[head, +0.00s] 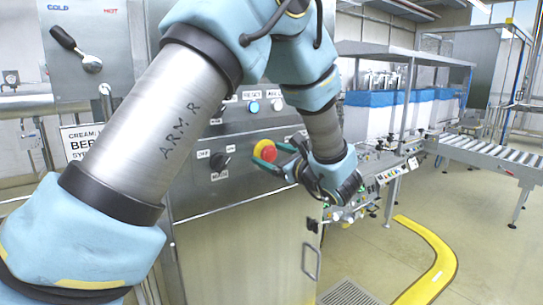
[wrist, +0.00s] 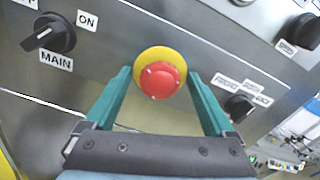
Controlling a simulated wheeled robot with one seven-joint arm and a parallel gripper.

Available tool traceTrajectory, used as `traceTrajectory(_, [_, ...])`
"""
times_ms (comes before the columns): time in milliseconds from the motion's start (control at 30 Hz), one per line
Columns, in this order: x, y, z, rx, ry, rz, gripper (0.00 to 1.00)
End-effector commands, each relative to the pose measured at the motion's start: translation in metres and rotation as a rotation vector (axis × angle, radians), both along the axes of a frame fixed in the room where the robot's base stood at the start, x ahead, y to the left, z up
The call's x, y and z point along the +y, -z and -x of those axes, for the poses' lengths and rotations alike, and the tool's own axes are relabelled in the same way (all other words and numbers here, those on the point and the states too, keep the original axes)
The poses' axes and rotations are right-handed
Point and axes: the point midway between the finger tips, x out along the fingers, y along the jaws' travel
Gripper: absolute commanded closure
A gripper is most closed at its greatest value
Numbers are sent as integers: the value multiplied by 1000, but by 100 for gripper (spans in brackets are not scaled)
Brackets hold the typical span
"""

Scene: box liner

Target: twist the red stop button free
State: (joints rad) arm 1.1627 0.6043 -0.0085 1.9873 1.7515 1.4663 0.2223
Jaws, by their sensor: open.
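The red stop button (wrist: 160,80) sits on a yellow round collar (wrist: 161,58) on the grey metal panel. It also shows in the head view (head: 268,153), partly covered by my gripper's fingers. My gripper (wrist: 158,92) is open in the wrist view, with one green finger to the left of the button and one to the right. There is a gap between each finger and the button. In the head view my gripper (head: 271,153) reaches the panel from the right, its fingers around the button's sides.
A black MAIN switch (wrist: 48,36) is left of the button, and another black knob (wrist: 240,106) is to the right. A blue reset button (head: 253,107) is above. Farther right stand a roller conveyor (head: 490,158) and a machine with blue-topped boxes (head: 405,97).

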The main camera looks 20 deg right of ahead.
Motion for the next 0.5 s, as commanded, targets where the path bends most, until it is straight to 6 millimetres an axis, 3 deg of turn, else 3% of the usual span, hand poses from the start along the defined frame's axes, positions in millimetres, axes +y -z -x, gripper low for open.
traceTrajectory(167, [-2,1,8,0,3,1,11])
traceTrajectory(500, [-15,3,70,-1,4,2,11])
